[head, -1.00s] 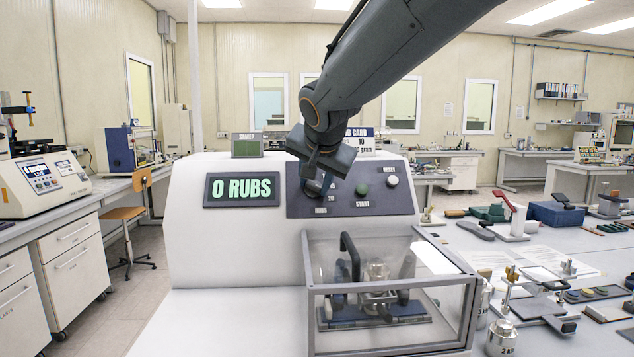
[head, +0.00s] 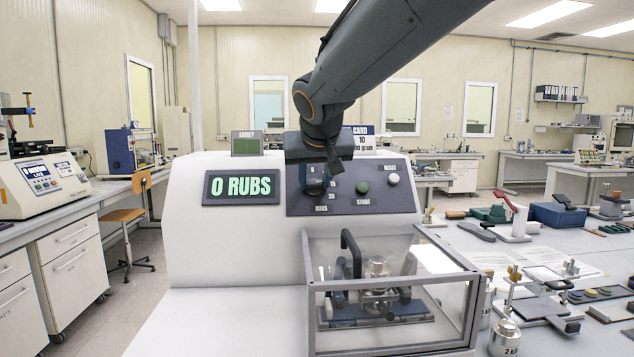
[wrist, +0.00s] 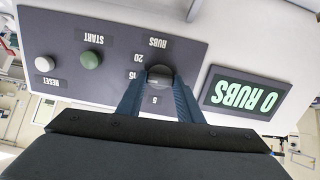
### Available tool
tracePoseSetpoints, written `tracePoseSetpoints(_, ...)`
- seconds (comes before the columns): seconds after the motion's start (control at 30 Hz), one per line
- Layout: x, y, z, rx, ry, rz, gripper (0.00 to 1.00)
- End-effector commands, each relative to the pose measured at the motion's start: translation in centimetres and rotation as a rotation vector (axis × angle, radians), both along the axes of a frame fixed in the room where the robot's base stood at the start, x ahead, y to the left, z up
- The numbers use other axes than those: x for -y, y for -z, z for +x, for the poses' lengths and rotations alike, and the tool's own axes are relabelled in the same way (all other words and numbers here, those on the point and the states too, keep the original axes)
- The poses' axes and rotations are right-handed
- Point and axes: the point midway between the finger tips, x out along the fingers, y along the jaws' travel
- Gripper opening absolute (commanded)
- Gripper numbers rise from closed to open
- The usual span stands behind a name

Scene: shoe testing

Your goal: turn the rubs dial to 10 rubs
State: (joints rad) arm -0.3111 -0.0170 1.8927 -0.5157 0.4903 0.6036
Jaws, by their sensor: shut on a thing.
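The rubs dial (wrist: 160,76) is a dark round knob on the sloped control panel (head: 330,203). In the wrist view, which shows the panel upside down, the marks 5, 15 and 20 and the word RUBS show around it. My gripper (wrist: 160,84) is shut on the dial, one finger on each side. In the head view my gripper (head: 318,182) hides most of the dial. The dial's pointer and the 10 mark are not clearly visible. The display (head: 241,188) reads 0 RUBS; it also shows in the wrist view (wrist: 245,92).
A green START button (head: 362,187) and a white RESET button (head: 393,178) sit right of the dial. A clear-walled box (head: 390,331) with a rubbing fixture stands below the panel.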

Motion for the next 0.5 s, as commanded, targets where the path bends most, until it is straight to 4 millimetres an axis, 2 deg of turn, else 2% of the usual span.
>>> tracePoseSetpoints(0.5, -0.15, -0.01, -0.03, 0.001, -0.294, -0.381, 0.1)
